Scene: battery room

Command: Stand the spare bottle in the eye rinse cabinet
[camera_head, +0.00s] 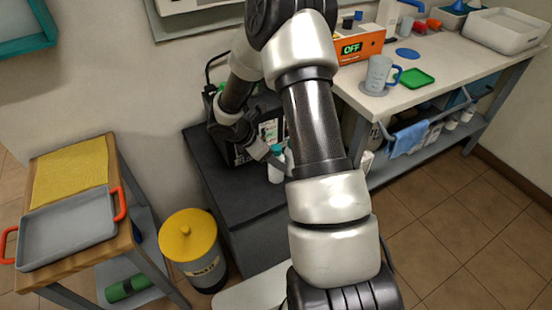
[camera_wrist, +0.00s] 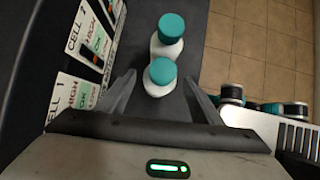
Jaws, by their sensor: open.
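Two white bottles with teal caps stand close together on a dark top, seen from above in the wrist view. The nearer bottle (camera_wrist: 160,72) is between the spread fingers of my gripper (camera_wrist: 159,79), with a gap showing on each side. The farther bottle (camera_wrist: 171,28) stands just beyond the fingertips. I cannot tell which one is the spare. In the head view a teal-capped bottle (camera_head: 275,168) shows beside my gripper, which is partly hidden by my arm. A teal-edged box (camera_head: 28,48) on the wall at upper left may be the eye rinse cabinet; only its corner shows.
A black battery case with labels (camera_wrist: 78,92) stands close at the left of my gripper. The dark cabinet top (camera_head: 225,180) has some bare room in front. A yellow-lidded bin (camera_head: 188,235), a wooden trolley with a grey tray (camera_head: 70,228), and a white workbench (camera_head: 440,80) stand around it.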

